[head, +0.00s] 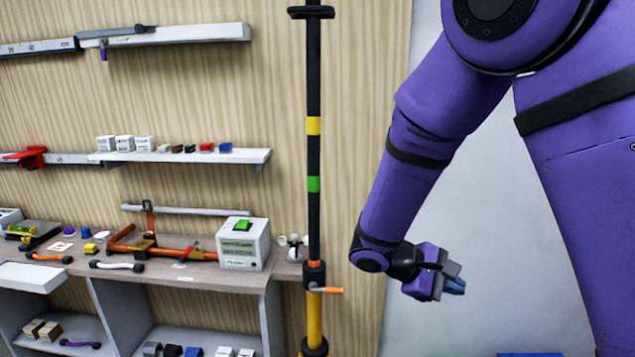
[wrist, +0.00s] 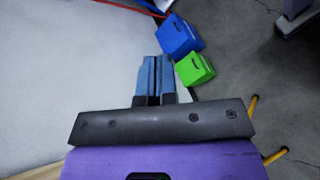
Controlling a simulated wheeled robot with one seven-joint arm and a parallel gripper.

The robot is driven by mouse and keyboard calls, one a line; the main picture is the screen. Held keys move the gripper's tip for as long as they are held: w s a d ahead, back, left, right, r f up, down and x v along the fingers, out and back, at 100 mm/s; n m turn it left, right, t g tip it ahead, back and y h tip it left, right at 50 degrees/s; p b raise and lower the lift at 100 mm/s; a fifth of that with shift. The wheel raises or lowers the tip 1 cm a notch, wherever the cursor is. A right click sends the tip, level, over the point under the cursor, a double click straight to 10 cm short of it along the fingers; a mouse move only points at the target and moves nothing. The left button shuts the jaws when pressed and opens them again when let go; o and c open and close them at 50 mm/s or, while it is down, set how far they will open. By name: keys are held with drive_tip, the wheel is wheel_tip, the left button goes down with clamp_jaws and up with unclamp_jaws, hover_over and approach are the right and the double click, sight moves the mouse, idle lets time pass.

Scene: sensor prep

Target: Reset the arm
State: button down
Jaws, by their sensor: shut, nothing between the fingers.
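My purple arm hangs bent at the right of the head view, with my gripper (head: 455,286) low beside the pale wall panel. The gripper points to the right and holds nothing. In the wrist view its two blue fingers (wrist: 153,75) lie close together, with only a thin dark line between them. The fingers are apart from the shelves and the workbench.
A black pole (head: 314,150) with coloured bands stands left of my arm. Beyond it are a workbench (head: 180,272) with a white box (head: 243,245) and a wall shelf (head: 195,156). A blue box (wrist: 178,36) and a green box (wrist: 194,69) lie below my gripper.

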drive_tip(key=s+d+r+m+t+y, duration=0.2)
drive_tip(key=s+r+y, duration=0.4)
drive_tip(key=s+r, duration=0.3)
drive_tip(key=s+d+r+m+t+y, duration=0.3)
drive_tip(key=s+r+m+y, duration=0.3)
drive_tip(key=s+r, duration=0.4)
drive_tip(key=shift+r+m+t+y, duration=0.2)
drive_tip(key=shift+m+t+y, duration=0.1)
drive_tip(key=shift+m+t, duration=0.25)
